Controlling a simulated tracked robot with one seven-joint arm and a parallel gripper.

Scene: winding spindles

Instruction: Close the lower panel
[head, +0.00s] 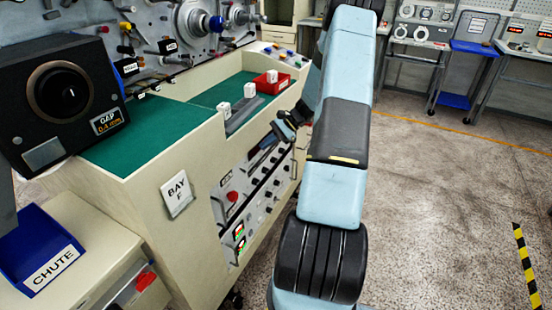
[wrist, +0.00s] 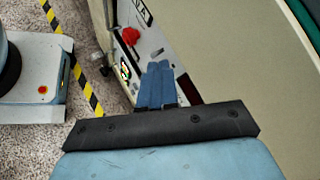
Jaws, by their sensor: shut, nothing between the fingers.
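The bench front, under the green top, carries a light control panel (head: 262,190) with a red knob (head: 232,196), several black knobs and small lit displays. I cannot tell which part is the lower panel or how far open it stands.
Small white blocks and a red tray (head: 271,82) stand on the green bench top (head: 135,135). A black gauge box (head: 65,95) and a blue chute bin (head: 40,250) are at the left. Speckled floor (head: 440,210) is open at the right.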

